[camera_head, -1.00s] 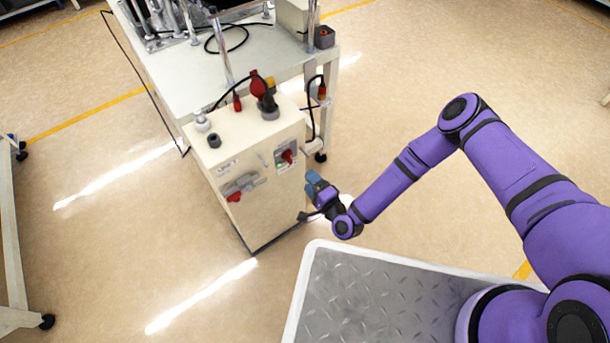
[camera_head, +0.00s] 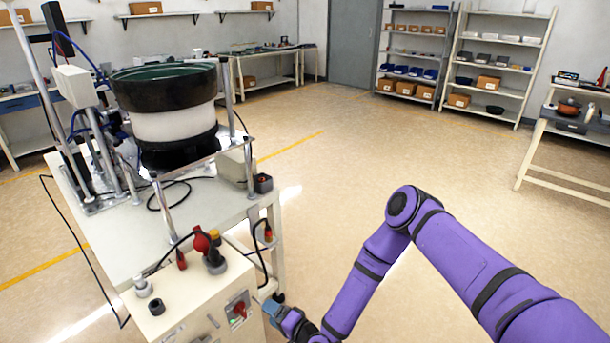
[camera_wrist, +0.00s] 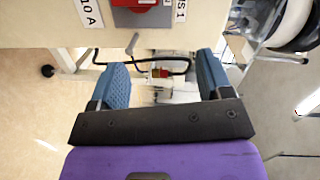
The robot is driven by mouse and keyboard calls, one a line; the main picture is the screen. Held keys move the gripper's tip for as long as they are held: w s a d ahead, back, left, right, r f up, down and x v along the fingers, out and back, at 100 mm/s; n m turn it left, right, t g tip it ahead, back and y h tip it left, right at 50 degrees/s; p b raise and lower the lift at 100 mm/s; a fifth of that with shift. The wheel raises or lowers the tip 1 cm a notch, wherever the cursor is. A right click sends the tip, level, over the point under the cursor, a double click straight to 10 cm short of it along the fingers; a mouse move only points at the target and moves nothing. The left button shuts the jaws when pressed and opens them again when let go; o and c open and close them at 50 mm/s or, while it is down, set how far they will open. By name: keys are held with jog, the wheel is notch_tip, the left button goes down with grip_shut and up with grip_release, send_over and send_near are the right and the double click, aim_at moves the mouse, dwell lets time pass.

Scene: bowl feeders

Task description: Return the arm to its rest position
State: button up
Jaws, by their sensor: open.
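My purple arm (camera_head: 466,258) reaches in from the lower right of the head view and bends down at its elbow. My gripper (camera_head: 284,318) is at the bottom edge of that view, close to the right side of the cream control box (camera_head: 190,300). In the wrist view my gripper (camera_wrist: 158,85) shows two blue fingers spread wide apart. Nothing is between them. The box's front face (camera_wrist: 60,25), with a red switch (camera_wrist: 138,4) and labels, is beyond the fingertips at the top.
The feeder table (camera_head: 115,240) stands at the left, carrying a dark-rimmed bowl feeder (camera_head: 165,105). A cable hangs by the box. Open floor (camera_head: 340,150) lies behind and right of the arm. Shelves (camera_head: 500,60) and a side table (camera_head: 570,135) stand farther back.

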jog(key=w+d+r+n+g+h, duration=0.1)
jog(key=w+d+r+n+h, duration=0.2)
jog(key=w+r, duration=0.45)
jog(key=w+d+r+n+g+h, duration=0.15)
jog(key=w+d+r+n, duration=0.35)
jog(key=r, duration=0.6)
jog(key=d+r+h, duration=0.3)
jog(key=d+r, duration=0.4)
jog(key=r, duration=0.3)
jog(key=d+r+h, duration=0.2)
jog(key=d+r, duration=0.5)
jog(key=r, duration=0.2)
jog(key=s+d+r+m+h, duration=0.1)
jog(key=s+d+r+h, duration=0.1)
jog(key=s+d+r, duration=0.5)
jog(key=s+d+r+h, duration=0.2)
jog(key=s+d+r, duration=0.35)
jog(key=r, duration=0.45)
jog(key=s+d+r, duration=0.1)
jog(key=s+r, duration=0.1)
jog(key=s, duration=0.5)
jog(key=s+d+r+m+g, duration=0.1)
jog(key=s+d, duration=0.1)
jog(key=s, duration=0.6)
jog(key=s+d+r+g, duration=0.1)
jog(key=s+d+r, duration=0.1)
jog(key=s, duration=0.6)
jog(key=shift+s+d+r+m, duration=0.2)
jog(key=shift+d+r+m, duration=0.05)
jog(key=shift+r+m, duration=0.15)
